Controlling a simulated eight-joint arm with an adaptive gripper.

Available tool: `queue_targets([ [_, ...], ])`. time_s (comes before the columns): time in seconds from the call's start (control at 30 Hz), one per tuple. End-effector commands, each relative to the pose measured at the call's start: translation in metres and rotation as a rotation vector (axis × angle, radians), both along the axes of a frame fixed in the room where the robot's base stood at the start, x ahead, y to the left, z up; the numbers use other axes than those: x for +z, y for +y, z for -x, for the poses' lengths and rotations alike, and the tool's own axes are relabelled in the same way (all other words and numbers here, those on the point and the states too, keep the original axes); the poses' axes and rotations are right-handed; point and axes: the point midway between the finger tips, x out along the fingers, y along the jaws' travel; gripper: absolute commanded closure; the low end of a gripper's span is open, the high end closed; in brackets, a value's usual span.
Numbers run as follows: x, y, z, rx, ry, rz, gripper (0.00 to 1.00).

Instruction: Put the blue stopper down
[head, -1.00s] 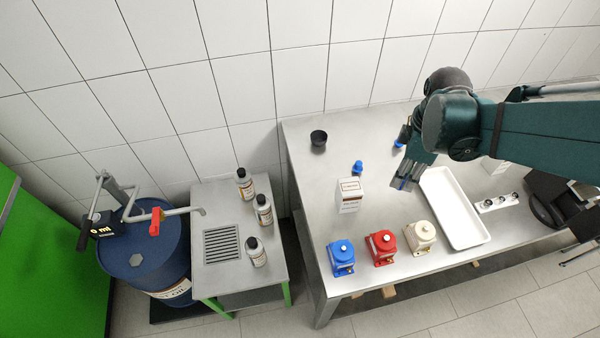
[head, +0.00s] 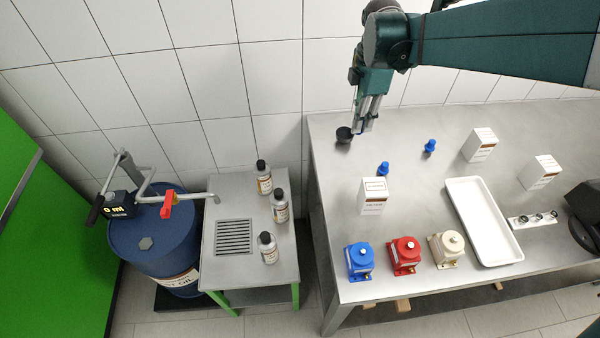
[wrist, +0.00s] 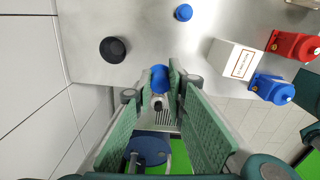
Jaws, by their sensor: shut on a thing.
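My gripper (head: 366,126) is over the back left of the steel table, beside the black cup (head: 344,135). It is shut on a blue stopper (wrist: 160,77), which shows between the fingertips in the wrist view. In the head view the fingers mostly hide this stopper. The black cup also shows in the wrist view (wrist: 114,49), to the left of the held stopper and apart from it. Two other blue stoppers stand on the table, one near the white box (head: 384,168) and one farther right (head: 430,146).
A white box (head: 373,196) stands in front of the near stopper. Blue (head: 359,261), red (head: 404,255) and cream (head: 446,248) pumps line the front edge. A white tray (head: 485,222) lies right of them. Bare table surrounds the stoppers.

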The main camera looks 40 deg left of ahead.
Motion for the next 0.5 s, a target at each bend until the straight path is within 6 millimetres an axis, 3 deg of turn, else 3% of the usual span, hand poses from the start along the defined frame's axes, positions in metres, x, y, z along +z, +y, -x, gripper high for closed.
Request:
queue_targets([
  [0.03,-0.004,0.020,0.001,0.042,0.000,0.000,0.94],
  [0.27,-0.004,0.101,0.009,0.233,0.000,0.000,0.94],
  [0.5,-0.006,0.183,0.031,0.432,0.000,0.000,0.94],
])
